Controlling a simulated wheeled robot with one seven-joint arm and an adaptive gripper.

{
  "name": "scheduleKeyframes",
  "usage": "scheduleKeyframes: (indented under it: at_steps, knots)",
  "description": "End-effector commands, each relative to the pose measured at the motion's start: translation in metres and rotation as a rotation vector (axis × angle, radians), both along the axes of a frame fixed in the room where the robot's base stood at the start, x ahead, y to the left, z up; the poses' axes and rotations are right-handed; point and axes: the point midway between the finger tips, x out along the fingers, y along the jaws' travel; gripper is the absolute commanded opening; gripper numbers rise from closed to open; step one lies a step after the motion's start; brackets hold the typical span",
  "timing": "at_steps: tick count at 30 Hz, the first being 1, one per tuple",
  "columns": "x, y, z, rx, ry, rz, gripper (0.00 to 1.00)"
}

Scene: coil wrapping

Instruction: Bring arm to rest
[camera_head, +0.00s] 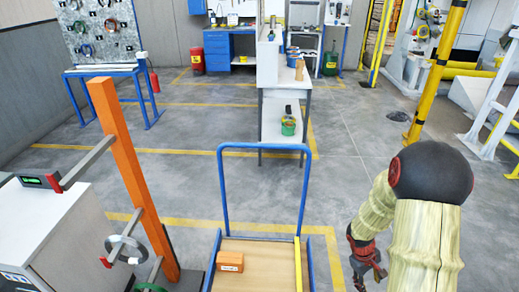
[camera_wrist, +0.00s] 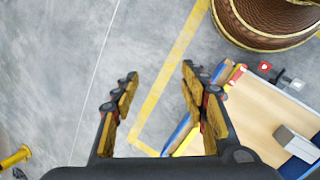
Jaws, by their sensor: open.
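My arm hangs at the right of the head view, folded downward. My gripper (camera_head: 368,270) is low beside the right side of a blue-framed cart. In the wrist view my gripper (camera_wrist: 158,90) shows two fingers spread apart. Nothing is between them except the grey floor and a yellow floor line beyond. The gripper is open and empty, apart from any object as far as I can see.
The cart (camera_head: 262,255) carries an orange box (camera_head: 230,262) on its wooden deck. An orange post (camera_head: 128,170) and a grey cabinet (camera_head: 65,240) stand at the left. A yellow post (camera_head: 437,70) stands at the right. A white table (camera_head: 283,120) stands behind the cart.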

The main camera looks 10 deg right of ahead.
Motion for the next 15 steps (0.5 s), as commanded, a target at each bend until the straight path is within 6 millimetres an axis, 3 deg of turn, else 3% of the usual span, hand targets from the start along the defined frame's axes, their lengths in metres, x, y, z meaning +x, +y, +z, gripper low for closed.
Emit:
scheduleKeyframes:
  at_steps: [1,6,15]
  knots:
    - [-0.003,0.009,0.026,-0.007,-0.016,-0.041,0.44]
    - [-0.023,0.044,0.094,0.005,-0.056,-0.176,0.44]
    - [-0.059,0.121,0.19,0.098,-0.165,-0.338,0.44]
